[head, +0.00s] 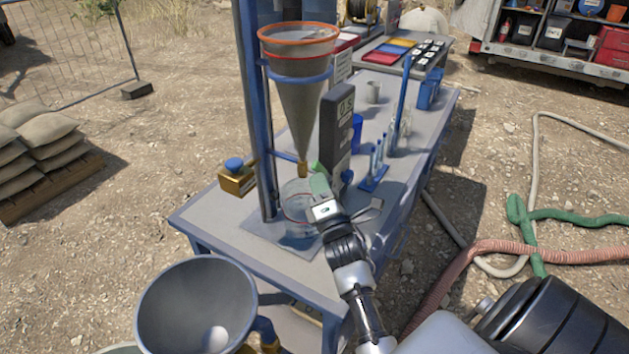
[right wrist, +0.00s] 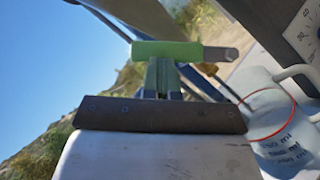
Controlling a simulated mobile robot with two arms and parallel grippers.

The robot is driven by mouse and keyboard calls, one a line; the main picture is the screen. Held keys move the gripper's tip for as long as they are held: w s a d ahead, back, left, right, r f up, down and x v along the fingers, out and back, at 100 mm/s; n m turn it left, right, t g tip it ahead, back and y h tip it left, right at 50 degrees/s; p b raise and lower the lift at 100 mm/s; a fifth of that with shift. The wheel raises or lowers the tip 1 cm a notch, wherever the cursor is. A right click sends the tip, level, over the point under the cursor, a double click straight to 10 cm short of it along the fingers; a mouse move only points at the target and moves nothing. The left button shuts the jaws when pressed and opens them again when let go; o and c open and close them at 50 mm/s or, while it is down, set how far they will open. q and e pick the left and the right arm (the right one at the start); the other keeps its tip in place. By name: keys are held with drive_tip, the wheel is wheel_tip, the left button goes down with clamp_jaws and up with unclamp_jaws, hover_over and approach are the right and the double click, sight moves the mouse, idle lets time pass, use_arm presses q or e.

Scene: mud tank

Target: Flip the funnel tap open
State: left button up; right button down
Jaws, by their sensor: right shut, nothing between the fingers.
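The cone funnel (head: 303,105) with an orange rim hangs upright in a blue stand on the grey table. Its brass tap (head: 303,169) is at the bottom tip, above a clear beaker (head: 298,188). The tap's green-sleeved lever (right wrist: 165,49) with a bare metal end lies across the right wrist view, just beyond my fingertips. My right gripper (head: 320,186) is shut and empty, right beside the tap. In the right wrist view its fingers (right wrist: 163,78) meet or nearly meet the lever; contact is unclear. The beaker (right wrist: 275,125) shows at right there. My left gripper is out of view.
A dark upright instrument (head: 336,130) stands close behind my right gripper. A blue tube rack (head: 374,178) is to its right. A brass block with a blue knob (head: 237,178) is left of the stand. A grey bowl-like funnel (head: 180,300) is at lower left.

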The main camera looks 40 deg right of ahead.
drive_tip(key=shift+w+d+r+m+g+p, duration=0.1)
drive_tip(key=shift+d+r+m+g+p, duration=0.15)
drive_tip(key=shift+r+m, duration=0.2)
drive_tip(key=shift+w+d+r+m+g+p, duration=0.1)
drive_tip(key=shift+d+r+m+g+p, duration=0.05)
drive_tip(key=shift+r+m+g+p, duration=0.25)
drive_tip(key=shift+w+d+r+h, duration=0.1)
drive_tip(key=shift+d+r+h, duration=0.1)
drive_tip(key=shift+h, duration=0.1)
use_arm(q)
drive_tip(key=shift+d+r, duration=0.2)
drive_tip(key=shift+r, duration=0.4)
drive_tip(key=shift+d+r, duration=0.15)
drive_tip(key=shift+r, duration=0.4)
use_arm(e)
drive_tip(key=shift+w+d+r, duration=0.25)
drive_tip(key=shift+d+r, duration=0.15)
drive_tip(key=shift+d, duration=0.25)
drive_tip(key=shift+w+d+r, duration=0.25)
drive_tip(key=shift+d+r, duration=0.1)
drive_tip(key=shift+d, duration=0.25)
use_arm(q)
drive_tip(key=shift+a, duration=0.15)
use_arm(e)
drive_tip(key=shift+d+r, duration=0.1)
drive_tip(key=shift+r, duration=0.05)
